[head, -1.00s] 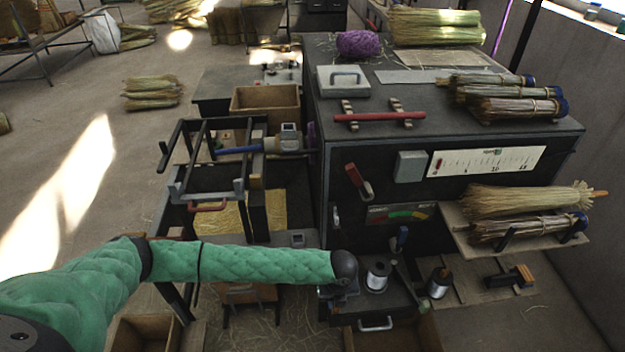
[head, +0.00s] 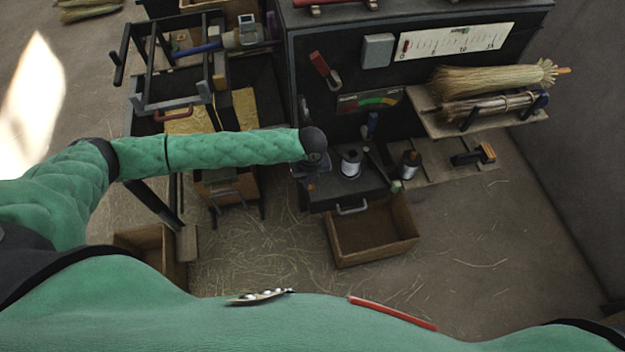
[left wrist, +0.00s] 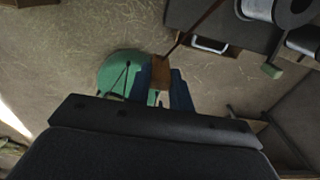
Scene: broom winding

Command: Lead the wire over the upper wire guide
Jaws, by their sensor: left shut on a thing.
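My left gripper (head: 312,166) is at the end of the green arm, in front of the dark bench and just left of a spool of silvery wire (head: 351,163). In the left wrist view my left gripper (left wrist: 162,88) is shut on a small brown block (left wrist: 160,72). A thin dark brown strand (left wrist: 192,34) runs from the block up and right towards the spool (left wrist: 270,8); I cannot tell for sure that it is the wire. A second spool (head: 410,163) stands further right. I cannot pick out the upper wire guide with certainty. My right gripper is out of view.
A dark frame with rails (head: 165,75) stands left of the bench. A shelf with straw bundles (head: 495,80) juts out on the right. An empty wooden box (head: 372,232) lies on the floor below the drawer handle (head: 351,210). The floor right of it is mostly clear.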

